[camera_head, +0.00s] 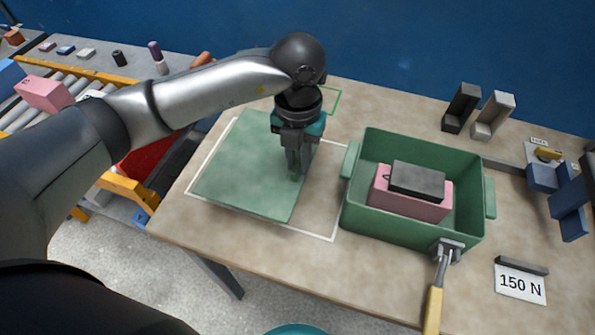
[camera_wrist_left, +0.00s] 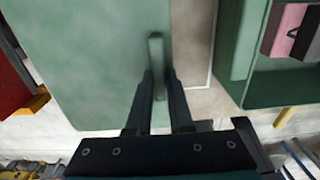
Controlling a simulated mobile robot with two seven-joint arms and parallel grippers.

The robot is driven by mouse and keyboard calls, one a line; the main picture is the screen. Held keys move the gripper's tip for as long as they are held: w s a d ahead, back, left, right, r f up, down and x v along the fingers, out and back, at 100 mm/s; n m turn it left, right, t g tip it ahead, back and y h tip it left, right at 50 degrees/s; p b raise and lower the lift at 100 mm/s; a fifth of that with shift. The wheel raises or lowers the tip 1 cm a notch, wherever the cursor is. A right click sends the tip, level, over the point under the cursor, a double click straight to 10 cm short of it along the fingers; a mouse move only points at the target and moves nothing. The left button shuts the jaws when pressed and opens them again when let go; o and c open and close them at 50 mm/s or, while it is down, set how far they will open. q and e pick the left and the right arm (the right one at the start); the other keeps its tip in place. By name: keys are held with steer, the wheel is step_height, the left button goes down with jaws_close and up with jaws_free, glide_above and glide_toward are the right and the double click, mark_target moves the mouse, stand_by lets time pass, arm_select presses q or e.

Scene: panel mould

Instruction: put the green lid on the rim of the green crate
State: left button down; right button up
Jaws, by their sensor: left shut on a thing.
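The green lid (camera_head: 245,175) is a flat square panel on the left of the table, over a white outline; I cannot tell if it touches the table. My left gripper (camera_head: 296,172) points down at the lid's right part. In the left wrist view its fingers (camera_wrist_left: 160,85) are shut on the lid's raised green grip bar (camera_wrist_left: 156,52). The green crate (camera_head: 365,215) stands open to the right of the lid, its rim uncovered. It holds a pink block (camera_head: 410,205) with a dark grey block (camera_head: 417,180) on top. My right gripper is not in view.
A yellow-handled grey fitting (camera_head: 436,290) is at the crate's front wall. Two upright blocks (camera_head: 461,108), blue parts (camera_head: 568,200) and a "150 N" sign (camera_head: 520,282) lie around the crate. A roller conveyor (camera_head: 50,105) is at the left. A blue wall closes the back.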

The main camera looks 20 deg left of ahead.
arm_select(q)
step_height(320, 180, up, 12)
steer(key=p, duration=0.1)
steer(key=shift+r, duration=0.25)
steer(key=s+a+m, duration=0.2)
steer(key=m, duration=1.5)
steer(key=s+a+m, duration=0.2)
steer(key=m, duration=1.6)
steer(key=shift+s+m, duration=0.3)
steer(key=shift+s, duration=0.1)
steer(key=shift+a+f, duration=0.1)
